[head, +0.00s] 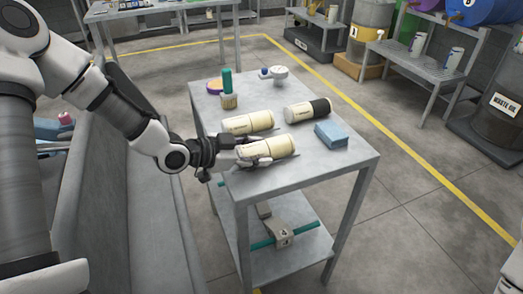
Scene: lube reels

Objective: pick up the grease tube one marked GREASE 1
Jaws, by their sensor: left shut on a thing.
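Two cream tubes with pale bands lie on their sides on the grey metal table. My left gripper (254,152) is shut on the nearer cream tube (279,146), near the table's left front edge. Its fingers cover part of the tube. I cannot tell whether the tube touches the tabletop. The other cream tube (240,122) lies just behind it. A third tube (305,112), cream with a black end, lies to the right. Marks on the tubes are too small to read, so I cannot tell which is GREASE 1. My right gripper is out of view.
The grey table (310,167) also holds a blue block (330,134), a green-handled brush (228,90) and a white round-headed item (280,75). Its front right top is bare. A lower shelf (295,243) holds a grey part on a teal rod. A waste oil drum (495,115) stands far right.

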